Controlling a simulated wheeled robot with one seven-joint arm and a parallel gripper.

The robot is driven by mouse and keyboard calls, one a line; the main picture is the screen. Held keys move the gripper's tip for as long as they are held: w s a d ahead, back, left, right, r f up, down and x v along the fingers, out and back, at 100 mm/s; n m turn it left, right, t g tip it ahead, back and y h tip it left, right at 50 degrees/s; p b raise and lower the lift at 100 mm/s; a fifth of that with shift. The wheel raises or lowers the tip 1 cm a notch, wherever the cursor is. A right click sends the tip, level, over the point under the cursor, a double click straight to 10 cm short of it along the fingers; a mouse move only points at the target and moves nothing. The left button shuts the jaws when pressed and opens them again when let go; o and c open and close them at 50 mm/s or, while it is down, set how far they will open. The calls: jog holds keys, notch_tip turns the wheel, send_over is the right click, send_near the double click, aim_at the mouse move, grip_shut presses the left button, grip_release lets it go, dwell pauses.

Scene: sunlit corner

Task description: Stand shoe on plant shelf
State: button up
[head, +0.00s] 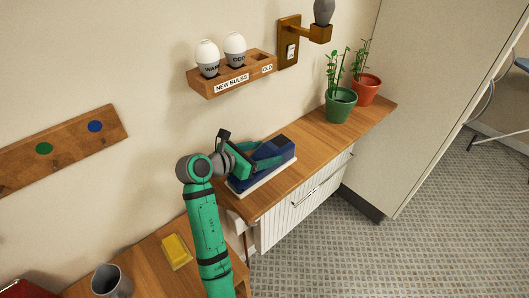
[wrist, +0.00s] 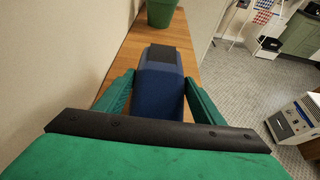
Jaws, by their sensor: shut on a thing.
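The shoe (head: 276,153) is a blocky dark blue thing with a pale sole, at the near end of the plant shelf (head: 318,137). It lies sole down, on or just above the wood; I cannot tell if it touches. My gripper (head: 262,160) is shut on the shoe, with green fingers along its sides. In the wrist view the shoe (wrist: 160,88) sits between both fingers of my gripper (wrist: 160,92), its dark patch towards the far end. Its near end is hidden by my gripper.
A green pot (head: 341,106) and a red pot (head: 366,88) with plants stand at the shelf's far end. A bulb rack (head: 232,76) hangs on the wall above. A yellow block (head: 176,251) and grey cup (head: 107,281) are on a nearer table. Bare shelf lies before the pots.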

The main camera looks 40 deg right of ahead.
jog(key=o, duration=1.3)
jog(key=shift+c, duration=0.2)
jog(key=shift+r, duration=0.1)
jog(key=shift+a+r, duration=0.15)
jog(key=v, duration=1.1)
jog(key=shift+a, duration=0.3)
